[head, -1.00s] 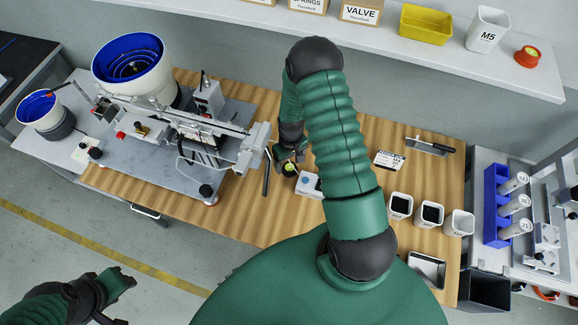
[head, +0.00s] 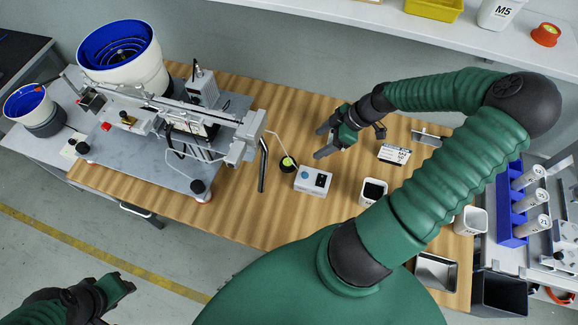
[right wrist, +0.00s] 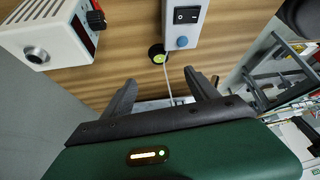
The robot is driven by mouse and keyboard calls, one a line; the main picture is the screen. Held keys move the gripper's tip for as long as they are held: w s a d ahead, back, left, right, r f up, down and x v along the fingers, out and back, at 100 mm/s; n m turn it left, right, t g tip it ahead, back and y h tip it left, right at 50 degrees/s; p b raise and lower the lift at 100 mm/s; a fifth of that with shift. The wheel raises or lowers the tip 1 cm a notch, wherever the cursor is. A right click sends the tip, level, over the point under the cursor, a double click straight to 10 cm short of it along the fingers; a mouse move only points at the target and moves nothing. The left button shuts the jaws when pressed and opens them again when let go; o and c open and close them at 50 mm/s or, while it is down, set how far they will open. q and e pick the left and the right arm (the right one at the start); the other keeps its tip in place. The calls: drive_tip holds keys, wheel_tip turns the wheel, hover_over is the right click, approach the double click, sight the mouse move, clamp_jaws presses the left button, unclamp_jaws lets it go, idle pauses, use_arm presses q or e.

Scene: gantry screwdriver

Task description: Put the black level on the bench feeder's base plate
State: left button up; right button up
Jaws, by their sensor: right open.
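The black level (head: 287,163) is a small round black piece with a yellow-green centre. It lies on the wooden bench, right of the bench feeder and beside a white switch box. It also shows in the right wrist view (right wrist: 157,54), beyond the fingertips, with a pale cable beside it. The feeder's grey base plate (head: 150,165) is on the left of the bench. My right gripper (head: 322,142) is open and empty, to the right of the level and apart from it. My left gripper (head: 122,287) is at lower left, off the bench; its opening is unclear.
The switch box (head: 313,181) stands beside the level. A black bar (head: 263,165) is between feeder and level. A label card (head: 394,154) and a black-topped cup (head: 373,191) are at right. A shelf (head: 400,28) runs along the back. The front bench middle is clear.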

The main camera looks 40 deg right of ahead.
drive_tip(key=b, duration=0.1)
approach(289, 161)
drive_tip(key=x, duration=0.4)
drive_tip(key=shift+s+f, duration=0.1)
drive_tip(key=shift+f, duration=0.2)
drive_tip(key=x, duration=0.4)
drive_tip(key=shift+a, duration=0.3)
drive_tip(key=shift+w+f, duration=0.15)
drive_tip(key=shift+w, duration=0.15)
drive_tip(key=shift+s, duration=0.1)
drive_tip(key=c, duration=1.4)
